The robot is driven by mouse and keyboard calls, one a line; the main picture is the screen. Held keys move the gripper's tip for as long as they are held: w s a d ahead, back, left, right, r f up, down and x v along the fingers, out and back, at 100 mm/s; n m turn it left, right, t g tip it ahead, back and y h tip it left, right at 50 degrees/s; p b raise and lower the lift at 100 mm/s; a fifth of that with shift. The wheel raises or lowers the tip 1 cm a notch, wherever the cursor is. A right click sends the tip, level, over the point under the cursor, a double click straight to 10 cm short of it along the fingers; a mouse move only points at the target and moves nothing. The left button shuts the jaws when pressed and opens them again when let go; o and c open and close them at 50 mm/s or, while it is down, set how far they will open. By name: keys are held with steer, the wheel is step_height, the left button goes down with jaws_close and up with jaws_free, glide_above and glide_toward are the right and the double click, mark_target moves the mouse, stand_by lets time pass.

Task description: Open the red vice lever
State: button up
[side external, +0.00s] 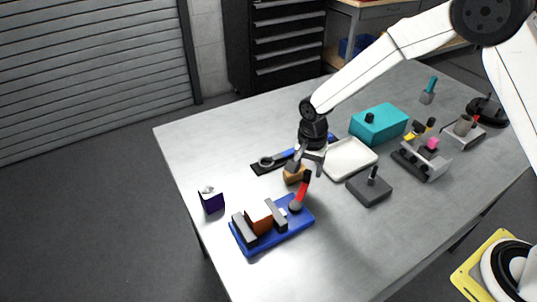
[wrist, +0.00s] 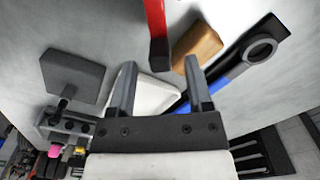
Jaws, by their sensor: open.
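The red vice lever (side external: 299,194) stands up at the right end of a blue-based vice (side external: 271,237) near the table's front-left part, tilted slightly. An orange-brown block (side external: 258,218) sits between the vice's grey jaws. In the wrist view the red lever (wrist: 155,22) comes down from the top edge, its dark end just ahead of the gap between my fingertips. My gripper (side external: 308,167) is open and empty, pointing down close above and behind the lever. Both fingers also show in the wrist view (wrist: 160,72), apart with nothing between them. The vice body is out of the wrist view.
A wooden block (side external: 293,175) lies close by my gripper. A blue-handled wrench (wrist: 229,79) lies on a black mat beyond it. A white tray (side external: 349,158), a dark block with a peg (side external: 369,188) and a teal box (side external: 379,124) stand to the right. A purple box (side external: 211,201) stands left.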

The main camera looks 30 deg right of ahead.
steer(key=shift+r, duration=2.6)
steer(key=shift+s+r, duration=0.1)
jaws_close()
steer(key=s+d+r+m+t+y, duration=0.1)
steer(key=s+d+m, duration=0.4)
steer(key=m, duration=1.3)
step_height(320, 180, up, 2)
steer(key=shift+s+d+r+t+y, duration=0.1)
steer(key=shift+s+d+t+y, duration=0.2)
steer(key=shift+s+t, duration=0.6)
